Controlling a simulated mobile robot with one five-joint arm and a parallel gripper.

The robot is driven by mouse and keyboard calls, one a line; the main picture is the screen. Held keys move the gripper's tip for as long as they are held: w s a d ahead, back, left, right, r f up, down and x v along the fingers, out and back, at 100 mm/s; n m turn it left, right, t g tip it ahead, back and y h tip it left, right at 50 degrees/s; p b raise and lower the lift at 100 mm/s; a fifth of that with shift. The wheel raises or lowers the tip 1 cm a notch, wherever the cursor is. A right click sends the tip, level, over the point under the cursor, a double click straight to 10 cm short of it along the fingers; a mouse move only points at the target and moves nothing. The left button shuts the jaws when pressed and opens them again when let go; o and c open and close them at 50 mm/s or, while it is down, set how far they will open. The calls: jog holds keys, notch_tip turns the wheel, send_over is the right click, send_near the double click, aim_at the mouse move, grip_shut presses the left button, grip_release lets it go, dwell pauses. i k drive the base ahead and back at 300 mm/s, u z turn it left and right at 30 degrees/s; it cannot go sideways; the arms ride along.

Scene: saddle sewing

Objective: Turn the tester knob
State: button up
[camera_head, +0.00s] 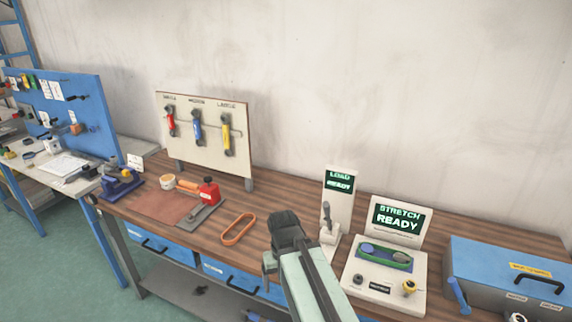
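The stretch tester (350,296) is a pale box on the bench at the right, with a screen (398,221) behind it reading "STRETCH READY". A yellow knob (409,287) is at the right of its front panel, and a dark round knob (358,279) is at the left. A green belt (388,265) lies around two discs on its top. My gripper (285,229) is dark, at the end of my pale arm, left of the tester and apart from both knobs. Its fingers are not clear enough to tell open from shut.
A load unit (338,196) with a grey lever stands between my gripper and the tester's screen. An orange belt (238,229) lies left of my gripper. A blue toolbox (510,262) stands right of the tester. A board with coloured tools (205,130) stands behind.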

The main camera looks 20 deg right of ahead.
aim_at(409, 285)
jog(key=k, duration=1.6)
jog(key=z, duration=0.75)
jog(key=i, duration=1)
jog(key=u, duration=0.05)
